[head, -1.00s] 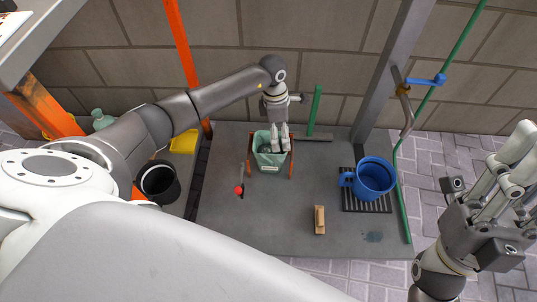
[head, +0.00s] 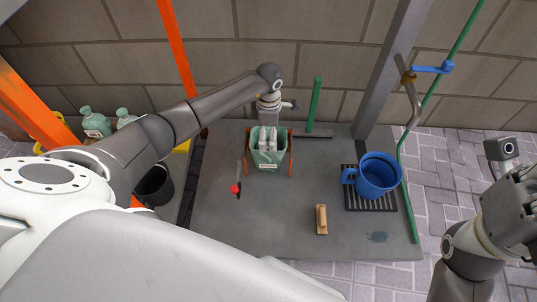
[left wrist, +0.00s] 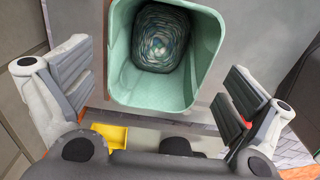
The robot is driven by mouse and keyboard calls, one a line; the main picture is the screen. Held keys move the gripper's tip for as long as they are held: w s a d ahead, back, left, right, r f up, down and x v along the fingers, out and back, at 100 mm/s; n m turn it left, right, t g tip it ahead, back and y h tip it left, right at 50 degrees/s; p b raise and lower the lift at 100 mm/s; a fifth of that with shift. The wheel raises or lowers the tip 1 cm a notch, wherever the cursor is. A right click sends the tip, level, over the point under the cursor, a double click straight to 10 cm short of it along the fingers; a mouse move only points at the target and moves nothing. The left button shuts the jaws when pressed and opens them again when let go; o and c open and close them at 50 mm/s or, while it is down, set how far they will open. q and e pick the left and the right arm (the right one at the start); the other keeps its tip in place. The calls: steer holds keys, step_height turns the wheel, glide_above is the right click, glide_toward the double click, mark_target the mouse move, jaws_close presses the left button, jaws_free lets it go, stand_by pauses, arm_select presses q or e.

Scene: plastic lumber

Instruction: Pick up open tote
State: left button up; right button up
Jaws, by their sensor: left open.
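The open tote (head: 268,158) is pale green with a label on its front. It stands between orange uprights on the grey platform. In the left wrist view the tote (left wrist: 123,55) shows its open mouth, with a mottled blue-green pattern at the bottom. My left gripper (head: 268,139) is over the tote in the head view, fingers pointing down. In the left wrist view its fingers (left wrist: 160,88) are spread wide on either side of the tote, apart from its walls. My right gripper (head: 515,200) is at the right edge, its fingers partly cut off.
A blue mug-like bucket (head: 378,176) stands on a black grate at right. A wooden-handled brush (head: 321,219) and a red-tipped tool (head: 236,189) lie on the platform (head: 275,225). A green-handled squeegee (head: 314,105) stands behind. A black bucket (head: 155,185) is at left.

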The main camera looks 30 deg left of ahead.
mark_target(268, 139)
arm_select(q)
steer(key=shift+f+b, duration=0.7)
steer(key=shift+f, duration=0.95)
steer(key=c, duration=1.4)
steer(key=shift+c, duration=0.5)
steer(key=shift+r, duration=0.15)
